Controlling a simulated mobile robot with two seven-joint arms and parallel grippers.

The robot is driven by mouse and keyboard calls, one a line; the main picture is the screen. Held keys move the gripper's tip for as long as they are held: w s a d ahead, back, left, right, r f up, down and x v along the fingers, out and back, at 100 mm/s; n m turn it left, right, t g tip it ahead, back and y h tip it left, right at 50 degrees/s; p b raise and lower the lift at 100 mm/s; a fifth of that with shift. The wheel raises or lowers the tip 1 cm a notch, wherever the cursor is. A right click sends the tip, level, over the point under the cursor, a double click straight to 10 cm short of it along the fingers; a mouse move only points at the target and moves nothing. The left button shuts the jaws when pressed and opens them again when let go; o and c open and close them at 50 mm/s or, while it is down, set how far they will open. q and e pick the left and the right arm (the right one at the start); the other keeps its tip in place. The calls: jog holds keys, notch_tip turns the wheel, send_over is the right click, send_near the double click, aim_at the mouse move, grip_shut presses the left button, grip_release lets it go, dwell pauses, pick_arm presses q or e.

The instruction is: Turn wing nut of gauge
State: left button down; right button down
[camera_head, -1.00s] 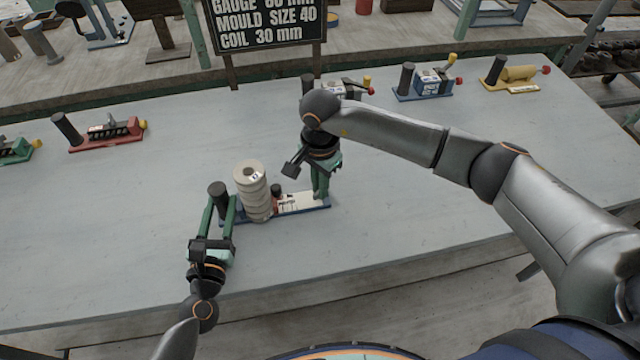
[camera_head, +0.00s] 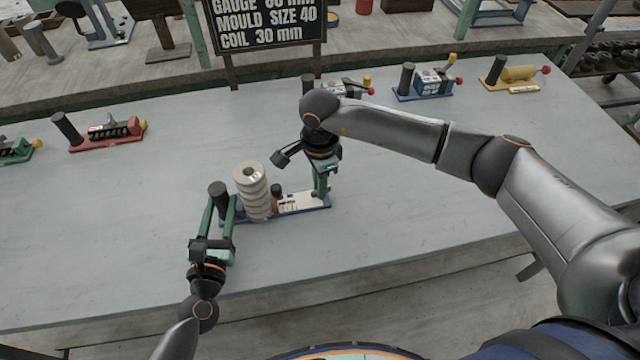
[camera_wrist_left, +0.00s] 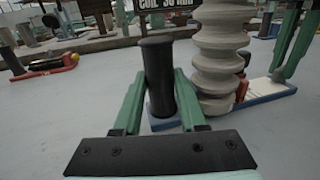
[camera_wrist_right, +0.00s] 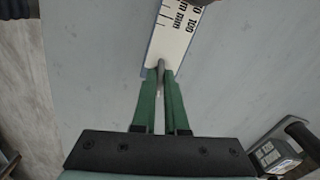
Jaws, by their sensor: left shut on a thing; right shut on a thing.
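The gauge (camera_head: 299,203) lies on the table, with a blue base and a white scale plate. A dark upright post (camera_head: 218,188) stands at its left end, and a pale ribbed clay coil (camera_head: 254,192) stands beside the post. My left gripper (camera_head: 219,203) is shut on the post, one finger on each side; this also shows in the left wrist view (camera_wrist_left: 158,85). My right gripper (camera_head: 319,195) points down at the gauge's right end. In the right wrist view its fingertips (camera_wrist_right: 161,76) are shut on a small grey piece, apparently the wing nut, mostly hidden between them.
Other gauges stand on the table: a red one (camera_head: 107,137) at left, a blue one (camera_head: 428,88) and a yellow one (camera_head: 517,77) at back right. A black sign (camera_head: 265,22) stands behind. The table's front and right are clear.

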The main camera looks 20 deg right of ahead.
jog(key=m, duration=0.4)
jog(key=shift+w+m, duration=0.1)
jog(key=shift+m, duration=0.2)
jog(key=m, duration=0.4)
jog(key=shift+r+m, duration=0.1)
jog(key=shift+m, duration=0.2)
jog(key=m, duration=0.4)
jog(key=shift+w+d+m, duration=0.1)
jog(key=shift+m, duration=2)
jog(key=c, duration=0.9)
grip_release()
jog(key=shift+c, duration=0.2)
notch_tip(320, 180, up, 12)
